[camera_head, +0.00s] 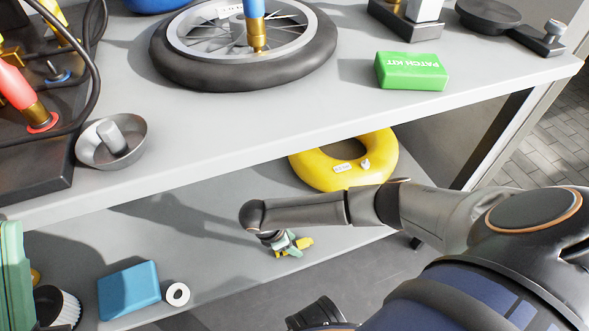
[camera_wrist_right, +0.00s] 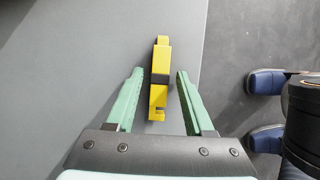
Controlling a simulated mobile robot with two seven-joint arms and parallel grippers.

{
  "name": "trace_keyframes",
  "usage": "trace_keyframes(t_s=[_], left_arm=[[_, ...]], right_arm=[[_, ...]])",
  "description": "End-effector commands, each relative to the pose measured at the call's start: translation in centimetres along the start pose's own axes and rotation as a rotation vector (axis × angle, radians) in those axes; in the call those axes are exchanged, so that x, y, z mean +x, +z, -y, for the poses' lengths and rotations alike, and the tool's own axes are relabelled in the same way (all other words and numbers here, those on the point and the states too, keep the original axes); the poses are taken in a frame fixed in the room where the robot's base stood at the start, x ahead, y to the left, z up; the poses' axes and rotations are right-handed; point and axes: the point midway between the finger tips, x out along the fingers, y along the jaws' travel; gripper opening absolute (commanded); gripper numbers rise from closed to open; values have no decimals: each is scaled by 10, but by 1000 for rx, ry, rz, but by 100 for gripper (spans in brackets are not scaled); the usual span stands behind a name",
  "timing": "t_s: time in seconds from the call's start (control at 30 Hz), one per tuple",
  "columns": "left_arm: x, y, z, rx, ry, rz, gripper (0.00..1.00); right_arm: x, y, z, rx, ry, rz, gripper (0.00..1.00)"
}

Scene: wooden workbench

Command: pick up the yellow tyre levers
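The yellow tyre levers (camera_head: 306,243) lie on the lower grey shelf near its front edge, partly hidden by my right gripper in the head view. In the right wrist view the yellow levers (camera_wrist_right: 160,78) show as a narrow yellow bundle with a dark band around the middle. My right gripper (camera_head: 285,242) is down at the lower shelf beside them. In the right wrist view its two green fingers (camera_wrist_right: 159,74) are apart, one on each side of the levers, with a visible gap on both sides.
A yellow ring (camera_head: 311,172) lies behind on the lower shelf (camera_head: 215,262). A blue block (camera_head: 129,290) and a small white ring (camera_head: 177,294) are to the left. The upper bench (camera_head: 200,130) overhangs, carrying a wheel (camera_head: 172,75), a metal bowl (camera_head: 88,150) and a green patch kit (camera_head: 411,72).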

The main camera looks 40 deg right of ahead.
Motion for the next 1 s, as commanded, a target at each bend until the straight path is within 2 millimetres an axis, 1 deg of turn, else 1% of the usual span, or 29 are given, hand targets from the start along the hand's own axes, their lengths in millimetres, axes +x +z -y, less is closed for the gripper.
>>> trace_keyframes(t_s=[0.03, 0.07, 0.43, 0.87, 1.0], left_arm=[[0, 0, 0, -1, -1, -1, 0], [0, 0, 0, -1, -1, -1, 0], [0, -1, 0, -1, -1, -4, 0], [0, -1, 0, 3, 9, -3, 0], [2, -3, 1, 3, 8, -3, 0]], right_arm=[[0, 0, 0, 0, 0, -1, 46], [0, 0, 0, 0, 0, -1, 42], [0, 0, 0, 0, 0, -1, 1], [-1, 0, 0, 0, 0, -1, 0], [-6, 2, 0, 0, 1, -2, 0]])
